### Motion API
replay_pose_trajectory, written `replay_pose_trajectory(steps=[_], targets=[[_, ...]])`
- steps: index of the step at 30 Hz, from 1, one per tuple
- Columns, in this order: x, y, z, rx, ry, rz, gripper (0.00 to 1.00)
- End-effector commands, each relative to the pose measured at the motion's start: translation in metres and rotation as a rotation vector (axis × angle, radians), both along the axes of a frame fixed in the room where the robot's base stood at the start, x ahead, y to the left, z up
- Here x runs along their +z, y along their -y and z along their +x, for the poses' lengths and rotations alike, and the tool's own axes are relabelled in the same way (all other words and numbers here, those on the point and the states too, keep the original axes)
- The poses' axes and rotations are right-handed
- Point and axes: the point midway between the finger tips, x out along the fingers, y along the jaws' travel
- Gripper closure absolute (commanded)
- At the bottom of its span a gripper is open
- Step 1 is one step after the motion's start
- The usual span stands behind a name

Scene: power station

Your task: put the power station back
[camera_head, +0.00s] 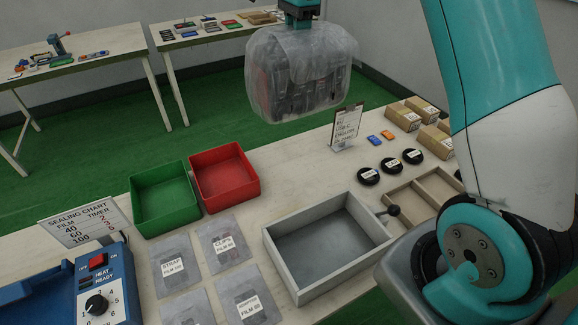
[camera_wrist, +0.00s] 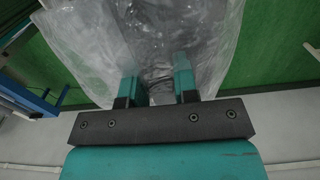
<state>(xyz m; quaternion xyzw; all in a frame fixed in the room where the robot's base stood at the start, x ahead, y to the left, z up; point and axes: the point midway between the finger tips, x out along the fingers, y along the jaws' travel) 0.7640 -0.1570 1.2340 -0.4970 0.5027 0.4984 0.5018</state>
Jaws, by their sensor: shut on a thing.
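The power station (camera_head: 300,80) appears as a dark and reddish block inside a cloudy clear plastic bag; its details are blurred by the film. It hangs in the air above the far edge of the table. My gripper (camera_head: 299,10) is above it at the top of the head view, partly cut off by the frame. In the wrist view my gripper (camera_wrist: 158,88) has its two teal fingers closed on the bagged power station, whose wrinkled film (camera_wrist: 110,45) fills the upper middle.
On the table (camera_head: 285,185) are a green bin (camera_head: 142,210), a red bin (camera_head: 205,202), an empty grey tray (camera_head: 372,220), labelled film packets (camera_head: 172,265), black discs (camera_head: 392,166), cardboard boxes (camera_head: 403,117) and a sign (camera_head: 346,128). A blue sealer (camera_head: 105,290) stands front left.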

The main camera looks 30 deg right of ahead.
Motion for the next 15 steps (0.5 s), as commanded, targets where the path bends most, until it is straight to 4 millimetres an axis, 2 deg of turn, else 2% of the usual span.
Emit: replay_pose_trajectory(steps=[11,15], targets=[[-0.046,-0.004,0.002,0.005,0.01,-0.001,1.0],[-0.056,-0.005,0.002,0.006,0.011,-0.001,1.0]])
